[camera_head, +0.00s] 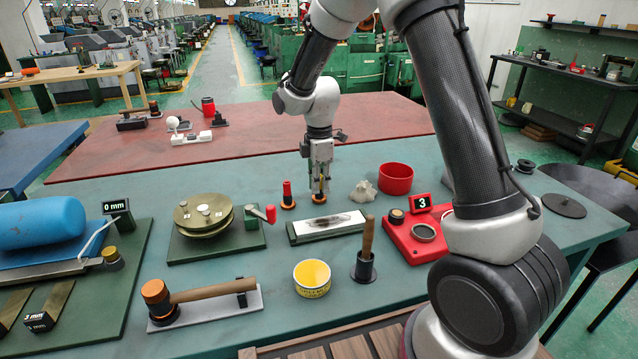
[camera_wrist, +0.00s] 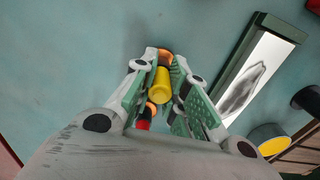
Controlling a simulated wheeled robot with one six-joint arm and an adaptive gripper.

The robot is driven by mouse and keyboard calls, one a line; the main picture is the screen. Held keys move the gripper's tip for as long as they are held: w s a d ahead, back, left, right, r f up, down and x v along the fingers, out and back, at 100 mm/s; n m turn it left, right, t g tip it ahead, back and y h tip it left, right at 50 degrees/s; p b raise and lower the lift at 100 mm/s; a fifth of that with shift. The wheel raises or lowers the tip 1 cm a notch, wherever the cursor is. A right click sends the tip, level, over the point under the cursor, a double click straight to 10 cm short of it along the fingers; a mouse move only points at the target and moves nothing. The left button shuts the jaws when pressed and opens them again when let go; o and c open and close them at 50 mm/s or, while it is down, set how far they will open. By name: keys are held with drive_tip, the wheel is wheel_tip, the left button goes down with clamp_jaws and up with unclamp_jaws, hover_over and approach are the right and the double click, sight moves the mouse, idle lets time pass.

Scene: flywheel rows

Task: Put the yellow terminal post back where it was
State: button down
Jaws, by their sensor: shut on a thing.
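My gripper (camera_head: 320,180) points down over the teal bench and is shut on the yellow terminal post (camera_wrist: 160,86), which shows between the fingers in the wrist view. In the head view the fingers hide most of the post. An orange ring (camera_head: 318,199) shows directly below the fingertips; it also shows at the far end of the post in the wrist view (camera_wrist: 165,57). I cannot tell whether the post is fully down on it. A red terminal post (camera_head: 287,190) stands upright just left of my gripper; it shows partly in the wrist view (camera_wrist: 144,120).
A framed tray with a dark-marked white strip (camera_head: 326,226) lies in front of my gripper. A pale lump (camera_head: 363,191) and a red bowl (camera_head: 396,179) stand to the right. A brass disc device with a red-handled crank (camera_head: 203,214) stands left. Behind is a red bench (camera_head: 240,150).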

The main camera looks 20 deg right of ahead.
drive_tip(key=shift+f, duration=0.2)
drive_tip(key=c, duration=1.4)
unclamp_jaws()
drive_tip(key=shift+c, duration=0.2)
wheel_tip(320, 180, up, 12)
drive_tip(key=shift+f, duration=0.1)
drive_tip(key=s+d+r+m+t, duration=0.1)
drive_tip(key=s+d+r+m, duration=0.3)
drive_tip(key=s+d+r, duration=0.25)
drive_tip(key=s+d+r+m+t, duration=0.1)
drive_tip(key=s+d+m, duration=0.3)
drive_tip(key=s+m, duration=0.3)
drive_tip(key=s+d+r+m+t, duration=0.1)
drive_tip(key=s+d+m, duration=0.3)
drive_tip(key=s, duration=1.2)
drive_tip(key=m+t, duration=0.1)
drive_tip(key=m, duration=0.2)
drive_tip(key=shift+s+d+r, duration=0.2)
drive_tip(key=shift+s+r, duration=0.1)
drive_tip(key=shift+r, duration=0.05)
